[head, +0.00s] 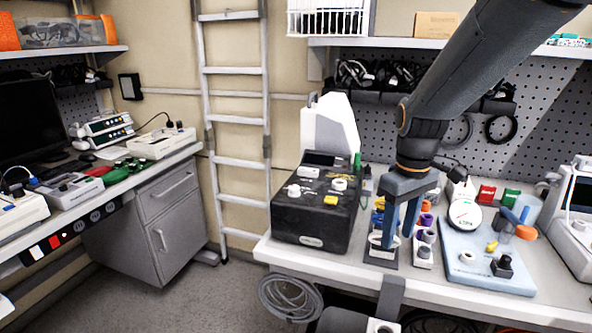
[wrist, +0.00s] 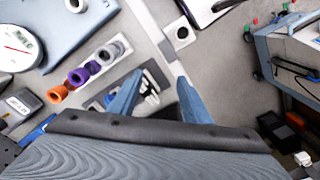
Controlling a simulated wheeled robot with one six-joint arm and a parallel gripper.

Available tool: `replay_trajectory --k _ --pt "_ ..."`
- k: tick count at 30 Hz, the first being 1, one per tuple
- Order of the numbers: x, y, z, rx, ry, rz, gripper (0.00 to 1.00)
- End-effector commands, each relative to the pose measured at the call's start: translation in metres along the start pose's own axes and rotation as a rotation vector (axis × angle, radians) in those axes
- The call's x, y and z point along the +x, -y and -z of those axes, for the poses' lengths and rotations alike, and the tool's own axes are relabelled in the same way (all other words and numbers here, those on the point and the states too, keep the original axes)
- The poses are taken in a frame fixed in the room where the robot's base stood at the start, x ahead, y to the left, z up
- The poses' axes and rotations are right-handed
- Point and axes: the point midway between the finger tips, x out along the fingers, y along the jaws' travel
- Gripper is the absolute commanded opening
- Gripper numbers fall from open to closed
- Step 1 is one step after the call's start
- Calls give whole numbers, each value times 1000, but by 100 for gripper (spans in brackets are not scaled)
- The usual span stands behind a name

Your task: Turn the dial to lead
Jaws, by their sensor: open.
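My gripper (head: 398,241) points down over the workbench with its two blue fingers apart and nothing visible between them. It also shows in the wrist view (wrist: 160,75). Beside and below the fingers is a small dark plate (head: 378,258) with pale parts on it. In the wrist view this plate (wrist: 104,99) is partly covered by the left finger, with pale strips near the fingertip. I cannot tell whether it bears the dial, and no "lead" label is readable. A round white gauge with a red needle (head: 464,213) stands to the right, apart from my gripper.
A white rack (wrist: 110,45) of orange, purple and grey rings stands close by. A black box-shaped device (head: 310,225) is left of the gripper. A pale blue board (head: 480,265) with small parts lies to the right. The bench's front edge is near.

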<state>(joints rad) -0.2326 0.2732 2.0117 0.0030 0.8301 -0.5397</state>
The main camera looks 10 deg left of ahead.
Motion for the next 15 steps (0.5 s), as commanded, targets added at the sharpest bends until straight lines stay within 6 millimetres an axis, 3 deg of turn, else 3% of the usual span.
replay_trajectory --k 1,3,9,12,15 --pt "-19 6 35 -119 -1 1 44" --pt "-36 16 75 -282 2 4 44" --pt "-79 63 173 -709 9 13 44" --pt "-96 91 208 -890 13 19 44" --pt "-109 111 231 -1016 14 21 44"
